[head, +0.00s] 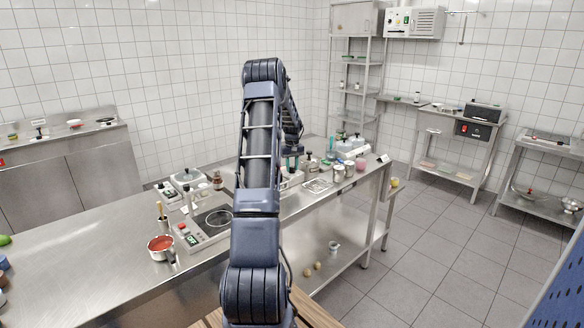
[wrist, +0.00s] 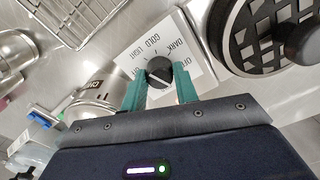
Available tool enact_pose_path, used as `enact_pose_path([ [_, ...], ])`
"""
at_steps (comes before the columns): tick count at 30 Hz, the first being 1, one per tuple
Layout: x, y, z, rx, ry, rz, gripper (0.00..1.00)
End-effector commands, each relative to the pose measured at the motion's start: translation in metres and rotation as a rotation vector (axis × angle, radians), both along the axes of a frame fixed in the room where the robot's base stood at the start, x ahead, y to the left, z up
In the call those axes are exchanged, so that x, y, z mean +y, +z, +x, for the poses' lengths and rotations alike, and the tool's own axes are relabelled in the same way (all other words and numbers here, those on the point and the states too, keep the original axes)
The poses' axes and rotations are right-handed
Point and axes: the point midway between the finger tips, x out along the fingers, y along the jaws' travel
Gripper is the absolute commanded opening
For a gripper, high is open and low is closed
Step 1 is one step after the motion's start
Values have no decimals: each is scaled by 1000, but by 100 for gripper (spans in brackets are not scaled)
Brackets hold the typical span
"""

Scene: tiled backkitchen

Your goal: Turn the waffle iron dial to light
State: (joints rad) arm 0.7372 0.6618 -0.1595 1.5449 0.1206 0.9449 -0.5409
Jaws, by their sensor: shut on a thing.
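The black dial (wrist: 159,70) sits on a white label plate (wrist: 135,60) in the wrist view. Words including DARK, GOLD and LIGHT are printed around it. A pale mark shows on the dial, but I cannot tell surely which word it points at. My gripper (wrist: 160,88) has its two teal fingers on either side of the dial and is shut on it. The waffle iron's round dark grid plate (wrist: 252,52) lies to the right, with a black knob-like part over it. In the head view my arm hides much of the work area, and I cannot make out the dial.
A wire rack (wrist: 70,15) and a shiny metal vessel (wrist: 100,95) lie to the left in the wrist view. In the head view, the steel counter (head: 95,240) carries a red-filled pan (head: 160,246), a hotplate (head: 205,228) and several small items.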

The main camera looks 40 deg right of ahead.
Motion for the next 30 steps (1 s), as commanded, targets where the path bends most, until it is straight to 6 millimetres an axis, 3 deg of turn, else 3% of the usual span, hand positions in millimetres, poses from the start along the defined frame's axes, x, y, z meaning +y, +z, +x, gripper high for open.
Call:
enact_pose_path([
  [3,0,1,1,-1,0,-2,7],
  [4,0,1,1,-1,1,-2,32],
  [7,0,1,0,-1,1,-2,51],
  [19,0,7,0,-1,1,0,51],
  [30,0,68,1,-3,0,-2,51],
])
